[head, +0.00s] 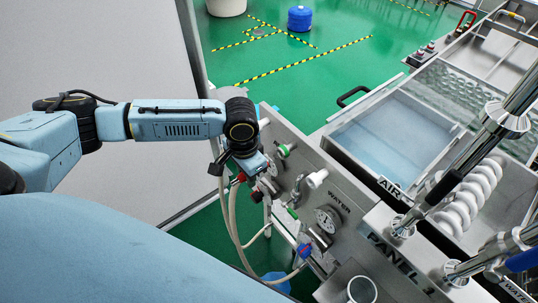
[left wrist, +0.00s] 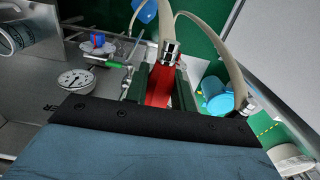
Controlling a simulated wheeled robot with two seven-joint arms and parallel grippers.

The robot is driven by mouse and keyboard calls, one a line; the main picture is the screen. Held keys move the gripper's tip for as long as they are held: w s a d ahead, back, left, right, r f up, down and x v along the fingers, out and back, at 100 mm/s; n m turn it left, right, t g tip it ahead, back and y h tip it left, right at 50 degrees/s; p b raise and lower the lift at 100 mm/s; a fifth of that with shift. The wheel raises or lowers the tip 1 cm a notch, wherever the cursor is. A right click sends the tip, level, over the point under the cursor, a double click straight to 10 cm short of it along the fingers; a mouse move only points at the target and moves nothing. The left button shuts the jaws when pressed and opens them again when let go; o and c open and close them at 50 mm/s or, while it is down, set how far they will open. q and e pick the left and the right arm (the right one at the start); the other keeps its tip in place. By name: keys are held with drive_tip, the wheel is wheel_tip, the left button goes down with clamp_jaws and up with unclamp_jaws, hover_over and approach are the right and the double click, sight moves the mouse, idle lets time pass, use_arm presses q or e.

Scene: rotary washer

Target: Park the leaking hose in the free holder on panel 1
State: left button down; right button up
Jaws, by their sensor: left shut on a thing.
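My left gripper (head: 250,172) is at the far-left part of the grey panel (head: 340,215), pointing down. In the left wrist view its dark fingers (left wrist: 160,82) are shut on a red hose grip (left wrist: 159,88) with a metal fitting and a beige hose. The beige hoses (head: 233,215) hang in loops beside the panel in the head view. A second hose end (left wrist: 243,104) with a metal fitting is beside the fingers. Which hose leaks, and which holder is free, I cannot tell. My right gripper is not in view.
The panel carries a pressure gauge (head: 328,218), a blue valve knob (head: 304,250) and a white knob (head: 316,179). A metal cup (head: 362,290) is at its near end. A blue container (head: 277,283) is below. The washer basin (head: 385,137) lies behind.

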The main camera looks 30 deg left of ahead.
use_arm(q)
drive_tip(key=s+p, duration=0.1)
drive_tip(key=s+a+p, duration=0.1)
drive_tip(key=shift+s, duration=0.35)
idle(0.4)
drive_tip(key=d+p, duration=0.1)
drive_tip(key=s+d+p, duration=0.1)
drive_tip(key=d+p, duration=0.1)
drive_tip(key=shift+s+d, duration=0.25)
drive_tip(key=shift+d, duration=0.05)
idle(0.4)
drive_tip(key=shift+s+d+p, duration=0.2)
drive_tip(key=shift+s+d, duration=0.05)
drive_tip(key=shift+d, duration=0.4)
drive_tip(key=shift+s+d+p, duration=0.15)
drive_tip(key=shift+s+d, duration=0.1)
drive_tip(key=shift+d, duration=0.35)
drive_tip(key=shift+s+d+p, duration=0.2)
drive_tip(key=shift+s+d, duration=0.05)
drive_tip(key=shift+d, duration=0.4)
